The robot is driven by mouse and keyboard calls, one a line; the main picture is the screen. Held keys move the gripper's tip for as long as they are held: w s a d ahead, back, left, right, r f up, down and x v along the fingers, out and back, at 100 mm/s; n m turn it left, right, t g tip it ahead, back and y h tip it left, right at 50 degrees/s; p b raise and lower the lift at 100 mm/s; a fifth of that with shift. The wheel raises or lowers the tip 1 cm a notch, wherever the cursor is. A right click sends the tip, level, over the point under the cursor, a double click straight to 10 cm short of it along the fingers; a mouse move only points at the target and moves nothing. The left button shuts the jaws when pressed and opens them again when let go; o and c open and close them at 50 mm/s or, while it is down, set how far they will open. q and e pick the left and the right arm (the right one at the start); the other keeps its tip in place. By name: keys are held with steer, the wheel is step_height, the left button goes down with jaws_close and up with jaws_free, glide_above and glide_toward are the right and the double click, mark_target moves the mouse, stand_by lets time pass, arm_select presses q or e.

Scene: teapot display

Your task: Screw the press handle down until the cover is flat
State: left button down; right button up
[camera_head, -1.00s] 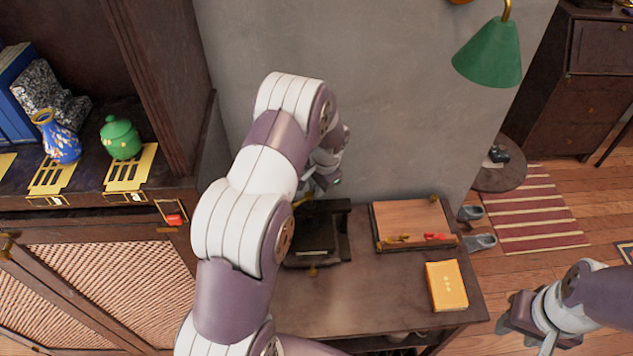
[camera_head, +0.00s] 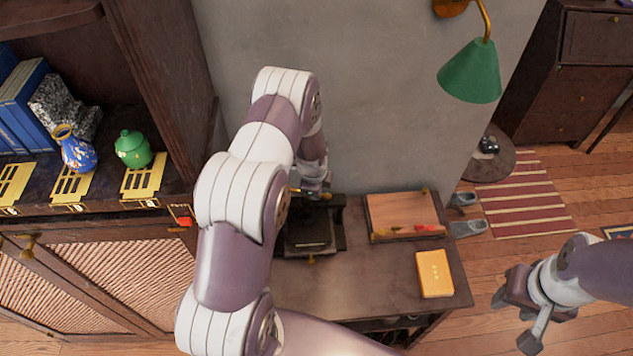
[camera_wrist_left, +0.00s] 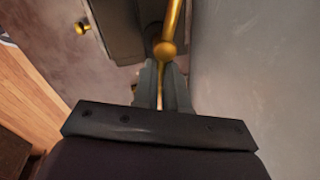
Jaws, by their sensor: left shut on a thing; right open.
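The black press (camera_head: 309,232) stands on the dark desk, below my left forearm in the head view. Its brass handle (camera_head: 325,195) shows at the top of the press, partly hidden by my left gripper. In the left wrist view the handle (camera_wrist_left: 167,44) is a brass rod with a round knob end. My left gripper (camera_wrist_left: 163,88) is shut on the handle, with the knob at its fingertips. I cannot tell whether the cover is flat. My right gripper (camera_head: 518,316) is open and empty over the floor, right of the desk.
On the desk (camera_head: 350,297), a wooden board (camera_head: 400,212) with small red and brass items and a yellow book (camera_head: 434,273) stand right of the press. A shelf with a blue vase (camera_head: 75,150) and green pot (camera_head: 132,149) is at left. A green lamp (camera_head: 472,72) hangs at right.

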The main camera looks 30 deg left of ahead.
arm_select(q)
steer(key=shift+s+f+m, duration=0.2)
steer(key=shift+s+m, duration=0.15)
steer(key=shift+m, duration=0.45)
steer(key=shift+m+b, duration=0.3)
steer(key=shift+b, duration=0.1)
steer(key=shift+r, duration=0.1)
steer(key=c, duration=1.2)
jaws_free()
steer(key=shift+a, duration=0.15)
steer(key=shift+o, duration=0.2)
steer(key=shift+a+r, duration=0.1)
